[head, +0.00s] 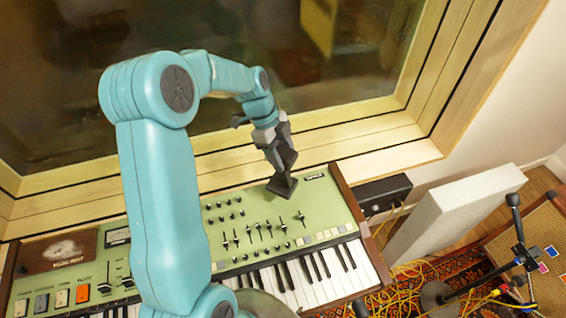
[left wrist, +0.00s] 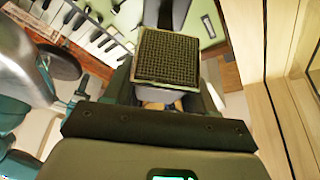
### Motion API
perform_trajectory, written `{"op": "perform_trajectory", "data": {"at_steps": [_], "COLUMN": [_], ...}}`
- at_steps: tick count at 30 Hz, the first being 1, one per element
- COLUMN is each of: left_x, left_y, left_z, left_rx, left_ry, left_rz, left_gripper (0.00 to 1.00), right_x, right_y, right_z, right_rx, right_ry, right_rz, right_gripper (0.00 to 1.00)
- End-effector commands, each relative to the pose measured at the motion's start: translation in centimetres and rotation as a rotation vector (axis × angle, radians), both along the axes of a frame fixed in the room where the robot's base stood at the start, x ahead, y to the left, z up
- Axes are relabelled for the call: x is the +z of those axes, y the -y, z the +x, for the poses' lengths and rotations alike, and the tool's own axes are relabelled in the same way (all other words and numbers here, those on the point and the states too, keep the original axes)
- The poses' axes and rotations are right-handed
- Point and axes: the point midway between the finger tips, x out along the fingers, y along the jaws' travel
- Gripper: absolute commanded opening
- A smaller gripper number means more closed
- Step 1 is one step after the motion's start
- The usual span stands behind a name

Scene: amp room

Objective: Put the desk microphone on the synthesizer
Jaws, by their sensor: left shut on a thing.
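The synthesizer (head: 240,225) has a pale green panel with sliders, wooden ends and a white-and-black keyboard. My left gripper (head: 271,138) is above its back right part, shut on the desk microphone (head: 282,185). The microphone is dark, with its foot at the lower end, over the green panel near the back edge. I cannot tell whether the foot touches the panel. In the left wrist view the microphone's square mesh grille (left wrist: 167,58) sits between the jaws, with the green panel and keys beyond. My right gripper is not in view.
A wood-framed window (head: 330,135) runs behind the synthesizer. Another keyboard unit (head: 75,262) stands at left. A black box (head: 384,193) and a white panel (head: 450,215) are at right. Yellow cables (head: 408,285) lie on the rug beside a black stand (head: 515,225).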

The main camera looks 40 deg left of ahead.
Motion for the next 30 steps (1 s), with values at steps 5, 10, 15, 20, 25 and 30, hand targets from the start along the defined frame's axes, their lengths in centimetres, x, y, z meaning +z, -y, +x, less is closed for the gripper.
{"op": "perform_trajectory", "data": {"at_steps": [5, 10, 15, 20, 25, 30], "left_x": [-1.7, -4.1, -4.6, -4.6, -4.9, -4.9], "left_y": [0.0, 0.0, 0.0, 0.0, 0.0, 0.0], "left_z": [0.1, 0.2, 0.2, 0.2, 0.2, 0.2], "left_rx": [0.002, 0.002, 0.001, 0.002, 0.001, 0.001], "left_ry": [-0.002, -0.001, 0.003, 0.002, 0.001, 0.0], "left_rz": [-0.003, -0.003, 0.001, 0.001, 0.0, 0.0], "left_gripper": [0.0, 0.0, 0.0, 0.0, 0.72, 0.81], "right_x": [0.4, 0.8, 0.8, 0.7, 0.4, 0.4], "right_y": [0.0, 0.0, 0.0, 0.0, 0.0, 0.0], "right_z": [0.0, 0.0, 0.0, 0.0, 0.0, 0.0], "right_rx": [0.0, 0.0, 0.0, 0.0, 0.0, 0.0], "right_ry": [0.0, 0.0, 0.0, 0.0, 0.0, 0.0], "right_rz": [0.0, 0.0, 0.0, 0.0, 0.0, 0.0], "right_gripper": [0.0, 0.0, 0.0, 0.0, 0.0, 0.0]}}
